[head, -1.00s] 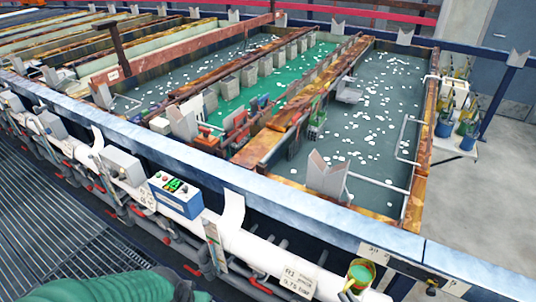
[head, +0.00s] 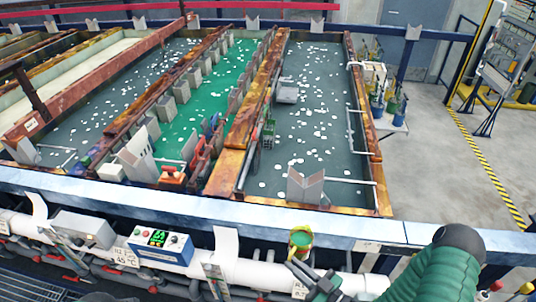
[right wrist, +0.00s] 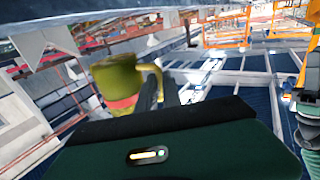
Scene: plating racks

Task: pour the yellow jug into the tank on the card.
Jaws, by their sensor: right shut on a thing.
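The yellow jug (head: 300,240) has green inside its mouth and a red band low on its side. It looks about upright, in front of the blue rail and outside the tanks. My right gripper (head: 304,266) is shut on its handle; the jug also shows in the right wrist view (right wrist: 118,82), with the dark fingers (right wrist: 158,95) at the handle. Beyond the rail are a green tank (head: 205,112) and grey tanks with white floats to its right (head: 318,120) and left (head: 100,115). I cannot tell which label is the task's card. My left gripper is out of view.
The long blue rail (head: 345,226) runs between the jug and the tanks. A control box (head: 160,243) and white pipes line the front. A pale bracket (head: 305,186) stands at the right tank's near end.

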